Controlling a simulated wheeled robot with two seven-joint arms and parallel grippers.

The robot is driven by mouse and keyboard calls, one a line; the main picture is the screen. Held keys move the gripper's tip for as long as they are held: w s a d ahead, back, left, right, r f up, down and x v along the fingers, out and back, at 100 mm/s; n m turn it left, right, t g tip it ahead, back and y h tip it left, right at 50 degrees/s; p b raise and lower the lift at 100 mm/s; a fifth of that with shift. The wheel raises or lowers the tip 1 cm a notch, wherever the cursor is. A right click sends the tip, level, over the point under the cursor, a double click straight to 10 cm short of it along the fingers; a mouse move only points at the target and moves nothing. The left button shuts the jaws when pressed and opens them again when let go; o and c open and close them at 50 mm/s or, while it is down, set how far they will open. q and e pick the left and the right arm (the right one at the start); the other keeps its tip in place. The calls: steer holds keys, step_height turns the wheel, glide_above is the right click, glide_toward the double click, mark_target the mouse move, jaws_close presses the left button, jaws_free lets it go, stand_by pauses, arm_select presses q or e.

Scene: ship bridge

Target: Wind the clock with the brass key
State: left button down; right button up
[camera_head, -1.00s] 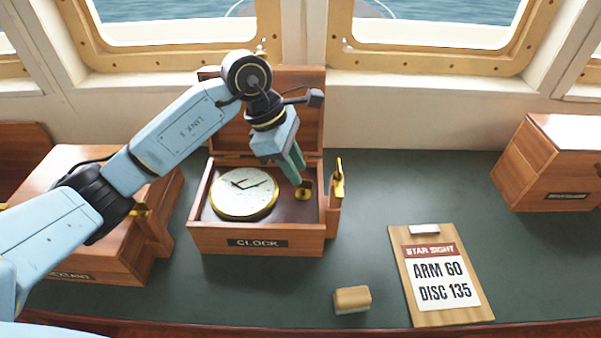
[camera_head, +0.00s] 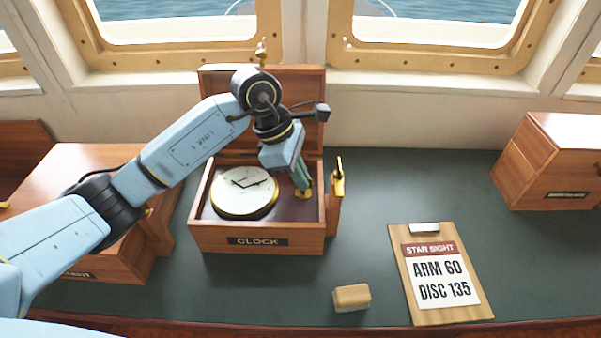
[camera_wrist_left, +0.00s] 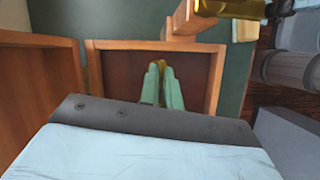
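The clock (camera_head: 243,191) has a white dial, dark hands and a brass rim. It lies face up in the open wooden box labelled CLOCK (camera_head: 215,235). A small brass piece with a round base, which looks like the key (camera_head: 304,194), stands in the box right of the dial. My left gripper (camera_head: 304,186) points down over it, fingertips low in the box. In the left wrist view the green fingers (camera_wrist_left: 161,72) are close together, with brass (camera_wrist_left: 161,64) showing at their tips; they look shut on it. The fingers partly hide the key. My right gripper is out of view.
A wooden post with a brass fitting (camera_head: 338,182) stands at the box's right side, close to my gripper. The raised lid (camera_head: 310,110) is behind. Another wooden box (camera_head: 90,170) is left, a sponge-like block (camera_head: 351,297) and clipboard (camera_head: 440,275) in front right.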

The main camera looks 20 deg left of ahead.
arm_select(q)
steer(key=shift+n+t, duration=0.3)
steer(key=shift+n, duration=0.5)
steer(key=c, duration=1.6)
jaws_free()
steer(key=b+v, duration=0.1)
steer(key=v, duration=1.2)
steer(key=shift+r, duration=0.25)
